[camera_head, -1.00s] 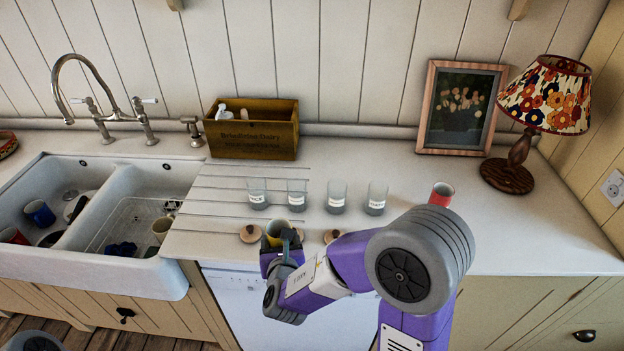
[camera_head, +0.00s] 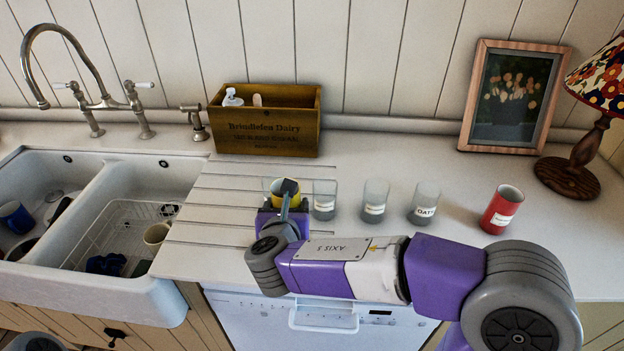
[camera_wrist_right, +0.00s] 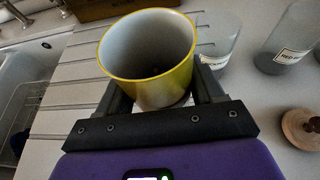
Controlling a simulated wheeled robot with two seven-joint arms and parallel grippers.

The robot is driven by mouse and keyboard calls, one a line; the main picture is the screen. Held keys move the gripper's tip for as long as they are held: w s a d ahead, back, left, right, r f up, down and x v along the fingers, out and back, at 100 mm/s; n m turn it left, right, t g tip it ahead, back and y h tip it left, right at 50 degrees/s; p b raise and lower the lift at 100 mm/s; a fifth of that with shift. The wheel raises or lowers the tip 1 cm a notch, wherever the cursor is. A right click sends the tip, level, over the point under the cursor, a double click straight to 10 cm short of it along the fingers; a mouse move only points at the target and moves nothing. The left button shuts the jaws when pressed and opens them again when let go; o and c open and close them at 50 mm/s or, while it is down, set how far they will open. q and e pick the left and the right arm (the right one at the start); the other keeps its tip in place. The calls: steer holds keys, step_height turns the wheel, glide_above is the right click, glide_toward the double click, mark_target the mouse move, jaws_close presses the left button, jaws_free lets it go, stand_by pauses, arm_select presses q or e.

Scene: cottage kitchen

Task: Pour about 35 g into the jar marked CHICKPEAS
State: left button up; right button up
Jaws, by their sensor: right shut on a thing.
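My right gripper (camera_head: 284,202) is shut on a yellow cup (camera_head: 287,190) with a pale inside. In the wrist view the cup (camera_wrist_right: 150,55) looks upright; I cannot make out any contents. Several clear glass jars with white labels stand in a row on the counter. I cannot read CHICKPEAS on any label. My left gripper is not in view.
A red can (camera_head: 502,212) stands right of the jars. A wooden lid (camera_wrist_right: 303,128) lies in front of them. Behind are a wooden crate (camera_head: 266,130), a picture frame (camera_head: 512,98) and a lamp (camera_head: 572,178). A double sink (camera_head: 98,215) lies left. Counter right of the can is clear.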

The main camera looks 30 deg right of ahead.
steer(key=shift+s+f, duration=0.1)
steer(key=shift+f, duration=0.5)
steer(key=shift+w+f+b, duration=0.2)
steer(key=shift+f+b, duration=0.1)
steer(key=shift+b, duration=0.15)
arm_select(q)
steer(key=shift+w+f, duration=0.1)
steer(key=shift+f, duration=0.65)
arm_select(e)
steer(key=shift+s+r, duration=0.1)
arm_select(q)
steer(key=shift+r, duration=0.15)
